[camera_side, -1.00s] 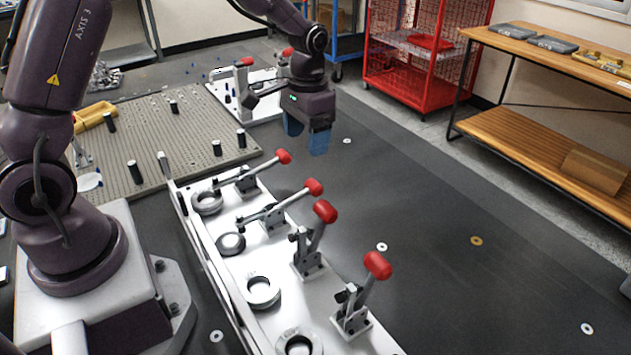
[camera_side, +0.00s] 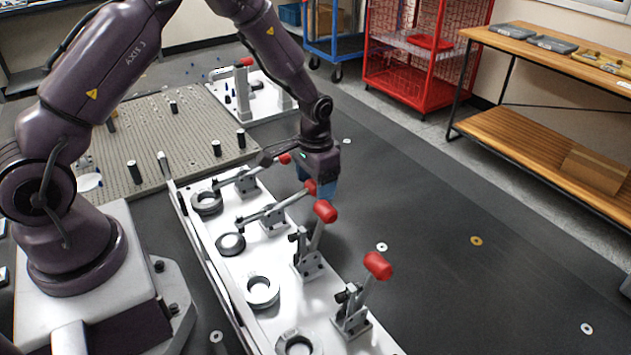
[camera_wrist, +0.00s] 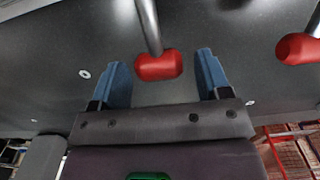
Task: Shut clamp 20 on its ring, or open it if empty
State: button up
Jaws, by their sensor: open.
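Several toggle clamps with red-tipped handles stand along a white plate (camera_side: 205,245), each beside a grey ring; I cannot read which is 20. The two far clamps, with handles (camera_side: 284,158) and (camera_side: 310,187), lie low, their bars reaching over the far ring (camera_side: 207,207) and the second ring (camera_side: 231,250). The two near clamps, with handles (camera_side: 325,211) and (camera_side: 378,265), stand raised, clear of their rings (camera_side: 262,298) and (camera_side: 298,345). My gripper (camera_side: 319,186) is open by the second handle. In the wrist view a red handle end (camera_wrist: 158,66) shows between the blue fingers, not gripped.
A pegboard plate (camera_side: 200,130) with black pegs lies at the left. A small white fixture (camera_side: 262,105) stands behind. A red cage cart (camera_side: 425,60) and a wooden bench (camera_side: 545,140) are at the back right.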

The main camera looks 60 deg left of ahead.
jog(key=shift+f, duration=0.1)
jog(key=c, duration=1.3)
